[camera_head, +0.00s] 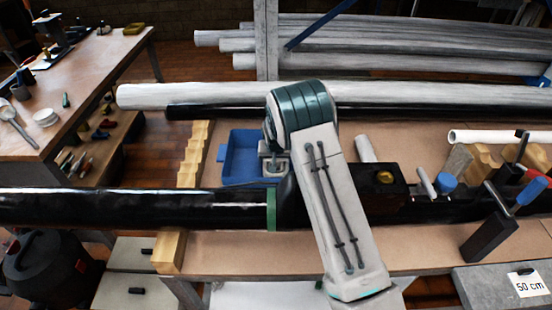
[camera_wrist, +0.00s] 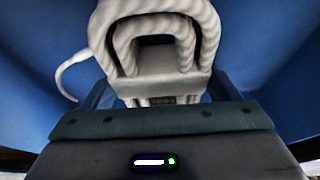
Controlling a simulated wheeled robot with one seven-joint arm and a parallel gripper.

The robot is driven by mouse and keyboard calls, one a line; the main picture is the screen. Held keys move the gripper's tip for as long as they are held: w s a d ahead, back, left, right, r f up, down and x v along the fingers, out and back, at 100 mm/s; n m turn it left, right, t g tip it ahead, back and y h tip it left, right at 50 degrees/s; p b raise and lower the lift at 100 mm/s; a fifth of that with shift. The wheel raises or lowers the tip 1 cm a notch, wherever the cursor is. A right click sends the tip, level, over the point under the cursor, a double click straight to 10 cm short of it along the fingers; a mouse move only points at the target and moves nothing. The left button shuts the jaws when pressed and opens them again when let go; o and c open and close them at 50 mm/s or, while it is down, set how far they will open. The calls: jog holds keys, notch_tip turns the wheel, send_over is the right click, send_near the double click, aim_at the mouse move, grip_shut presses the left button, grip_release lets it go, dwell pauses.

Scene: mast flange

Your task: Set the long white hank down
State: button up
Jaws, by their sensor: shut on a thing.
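The long white hank (camera_wrist: 205,30) is a looped, twisted rope seen close up in the wrist view. A thin loose end curls out to its left. My gripper (camera_wrist: 157,98) is shut on the hank. In the head view my gripper (camera_head: 272,165) is over the right part of a blue bin (camera_head: 226,157), and a small part of the hank shows there. Blue walls surround the hank in the wrist view. I cannot tell whether the hank touches the bin's floor. My arm hides the bin's right side.
A black pipe (camera_head: 120,208) with a green band runs across the bench in front of the bin. A stepped wooden block (camera_head: 193,155) stands left of the bin. Long grey pipes (camera_head: 190,95) lie behind. A clamp (camera_head: 490,225) stands at the right.

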jog(key=shift+f, duration=0.2)
jog(key=shift+f, duration=0.1)
jog(key=shift+f+b, duration=0.15)
jog(key=shift+b, duration=0.15)
jog(key=o, duration=1)
jog(key=shift+r, duration=0.2)
jog(key=shift+r+p, duration=0.15)
jog(key=shift+p, duration=0.25)
jog(key=b+v, duration=0.2)
jog(key=v, duration=1)
